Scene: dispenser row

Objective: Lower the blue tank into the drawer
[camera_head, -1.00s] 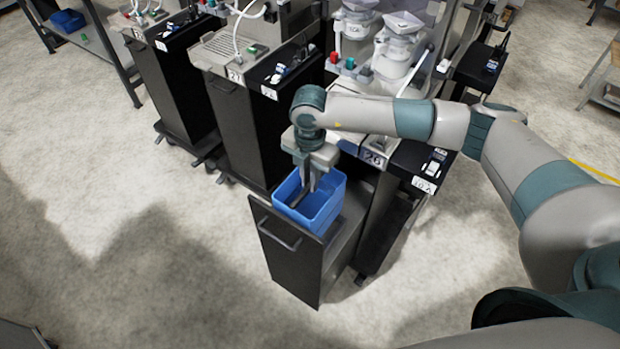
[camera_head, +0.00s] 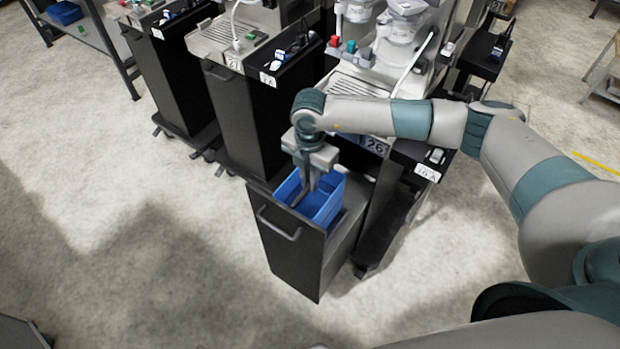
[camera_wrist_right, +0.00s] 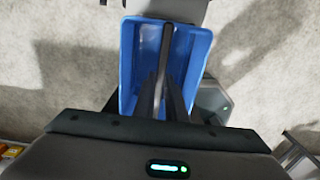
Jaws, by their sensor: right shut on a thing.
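The blue tank (camera_head: 326,207) is an open-topped box. It sits partly down in the black pulled-out drawer (camera_head: 285,248), with its upper part showing above the drawer front. My right gripper (camera_head: 303,197) points down into the tank and is shut on it; in the head view its fingers hide part of the inside. In the right wrist view the tank (camera_wrist_right: 197,50) lies under the fingers (camera_wrist_right: 160,92), which close on a dark bar running along its middle. The tank's bottom and its contact with the drawer floor are hidden. My left gripper is not in view.
Other dark cabinets (camera_head: 172,85) stand to the left. Another blue container (camera_head: 65,13) is on a shelf at the far left. The floor in front (camera_head: 130,260) is clear.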

